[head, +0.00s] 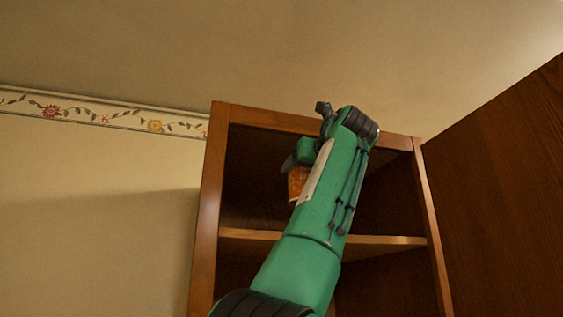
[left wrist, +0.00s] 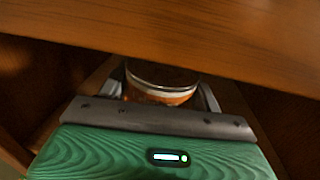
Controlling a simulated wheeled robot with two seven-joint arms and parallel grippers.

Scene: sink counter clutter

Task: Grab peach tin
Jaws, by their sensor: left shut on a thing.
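The peach tin (head: 297,185), with an orange label, shows in the head view inside the open wooden cabinet, partly hidden by my arm. In the left wrist view the tin (left wrist: 160,97) has a metal rim and a dark top, with pale and orange bands below. My left gripper (head: 290,167) is shut on the tin, with one finger on each side of it in the left wrist view. The lower part of the tin is hidden there by the gripper body. My right gripper is in neither view.
The cabinet frame (head: 210,200) surrounds my left arm, with a shelf (head: 385,240) across its inside. A large wooden door panel (head: 500,200) stands at the right. A wooden edge (left wrist: 200,40) runs close to the tin in the left wrist view.

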